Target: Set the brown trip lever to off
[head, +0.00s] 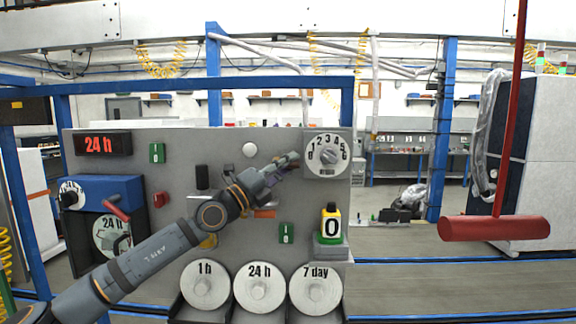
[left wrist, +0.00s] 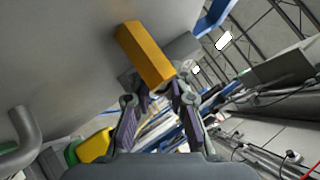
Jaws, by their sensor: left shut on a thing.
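The brown trip lever appears in the left wrist view as an orange-brown bar (left wrist: 147,55) standing out from the grey panel. Its near end lies between the fingertips of my left gripper (left wrist: 160,88), which is shut on it. In the head view my left gripper (head: 292,160) is at the panel, just left of the numbered dial, and I cannot make out the lever behind it. Whether the lever stands at on or off cannot be read. My right gripper is not in view.
A red T-shaped handle (head: 494,228) hangs at the right.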

